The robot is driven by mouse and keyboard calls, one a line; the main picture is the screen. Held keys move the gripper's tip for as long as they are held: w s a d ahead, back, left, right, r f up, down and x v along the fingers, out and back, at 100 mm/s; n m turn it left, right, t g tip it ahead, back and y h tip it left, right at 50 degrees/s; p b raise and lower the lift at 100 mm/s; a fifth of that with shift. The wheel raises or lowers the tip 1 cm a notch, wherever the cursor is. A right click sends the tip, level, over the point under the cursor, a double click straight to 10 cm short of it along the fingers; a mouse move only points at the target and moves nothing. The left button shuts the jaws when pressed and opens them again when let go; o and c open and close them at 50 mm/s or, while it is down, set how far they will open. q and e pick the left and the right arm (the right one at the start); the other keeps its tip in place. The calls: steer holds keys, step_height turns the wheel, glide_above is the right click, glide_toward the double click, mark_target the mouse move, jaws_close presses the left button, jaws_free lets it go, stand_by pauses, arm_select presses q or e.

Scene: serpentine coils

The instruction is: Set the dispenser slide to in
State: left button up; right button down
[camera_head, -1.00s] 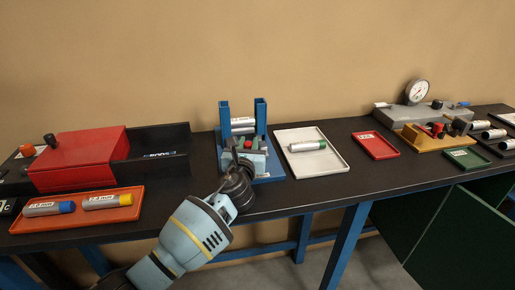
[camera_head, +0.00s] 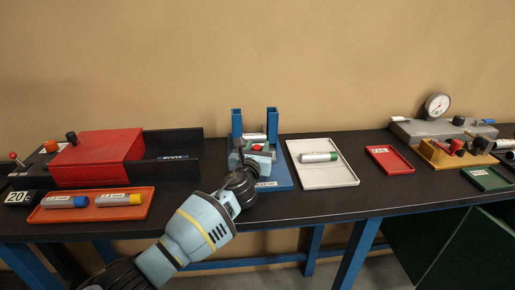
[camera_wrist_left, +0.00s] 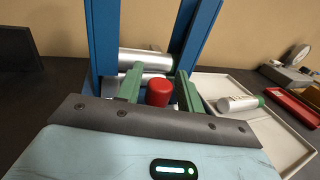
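The blue dispenser (camera_head: 273,123) has two uprights with silver cylinders (camera_head: 253,137) between them; the cylinders also show in the left wrist view (camera_wrist_left: 146,62). Its red slide knob (camera_head: 257,147) stands in front of the cylinders. My left gripper (camera_head: 251,150) is low at the front of the dispenser. In the left wrist view its green fingers (camera_wrist_left: 160,88) stand on either side of the red knob (camera_wrist_left: 158,93), with narrow gaps showing. The slide under the knob is hidden by the gripper. My right gripper is out of view.
A white tray (camera_head: 338,178) with a green-ended cylinder (camera_head: 319,157) lies just right of the dispenser. An orange tray (camera_head: 94,212) and a red box (camera_head: 97,158) are on the left. A red tray (camera_head: 389,160) and a gauge fixture (camera_head: 437,106) are on the right.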

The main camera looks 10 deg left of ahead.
arm_select(q)
steer(key=shift+o, duration=0.6)
steer(key=shift+w, duration=0.1)
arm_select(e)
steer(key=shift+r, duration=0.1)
arm_select(q)
steer(key=shift+s+r, duration=0.1)
steer(key=shift+s, duration=0.6)
steer(key=s+p, duration=0.2)
steer(key=s, duration=0.3)
steer(key=shift+s, duration=0.8)
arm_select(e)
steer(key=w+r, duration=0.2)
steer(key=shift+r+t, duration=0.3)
arm_select(q)
steer(key=shift+f, duration=0.2)
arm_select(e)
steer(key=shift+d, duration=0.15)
